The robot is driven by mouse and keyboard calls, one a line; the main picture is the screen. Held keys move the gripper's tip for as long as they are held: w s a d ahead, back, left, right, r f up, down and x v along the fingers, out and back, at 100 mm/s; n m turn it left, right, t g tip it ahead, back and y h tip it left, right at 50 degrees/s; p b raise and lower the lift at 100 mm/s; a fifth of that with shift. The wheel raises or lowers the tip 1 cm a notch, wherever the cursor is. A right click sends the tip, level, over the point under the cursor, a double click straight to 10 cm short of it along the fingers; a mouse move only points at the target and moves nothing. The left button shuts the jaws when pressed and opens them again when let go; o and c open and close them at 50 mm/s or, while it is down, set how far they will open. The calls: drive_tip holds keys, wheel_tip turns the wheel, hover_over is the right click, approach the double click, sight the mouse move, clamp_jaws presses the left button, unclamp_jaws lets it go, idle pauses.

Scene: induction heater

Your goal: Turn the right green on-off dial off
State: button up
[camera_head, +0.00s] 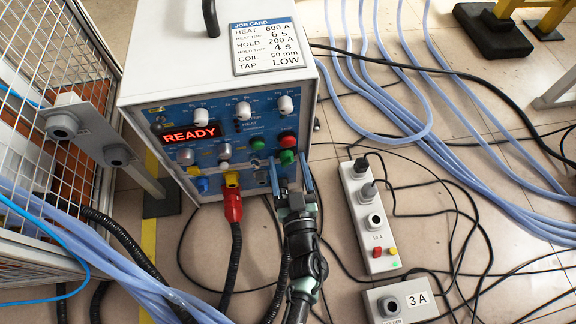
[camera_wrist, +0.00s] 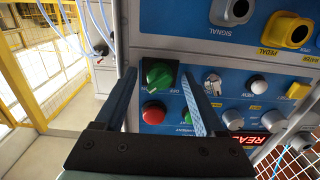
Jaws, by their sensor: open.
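The right green dial (camera_head: 287,157) sits at the lower right of the heater's blue front panel, below a red button (camera_head: 287,138). In the wrist view the green dial (camera_wrist: 160,74) sits on a black square plate with small lettering, and its knob looks slanted. My gripper (camera_head: 290,172) is open in front of the panel at this dial. In the wrist view the fingers of my gripper (camera_wrist: 158,77) stand one on each side of the dial, with a gap visible on both sides. Whether the fingertips reach the dial's depth is hard to tell.
The heater's display (camera_head: 191,134) reads READY. A second green control (camera_head: 257,143) is to the left. A red connector with a black hose (camera_head: 232,204) hangs left of my gripper. A power strip (camera_head: 368,215) and cables lie on the floor to the right. A mesh cage stands left.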

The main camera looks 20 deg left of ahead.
clamp_jaws()
idle(0.4)
drive_tip(key=shift+n, duration=0.4)
drive_tip(key=n, duration=0.3)
drive_tip(key=shift+n+p, duration=0.3)
drive_tip(key=shift+n, duration=0.1)
drive_tip(key=n+b, duration=0.1)
drive_tip(key=n, duration=1.2)
drive_tip(key=shift+d+b, duration=0.15)
drive_tip(key=shift+b, duration=0.25)
drive_tip(key=shift+n, duration=0.3)
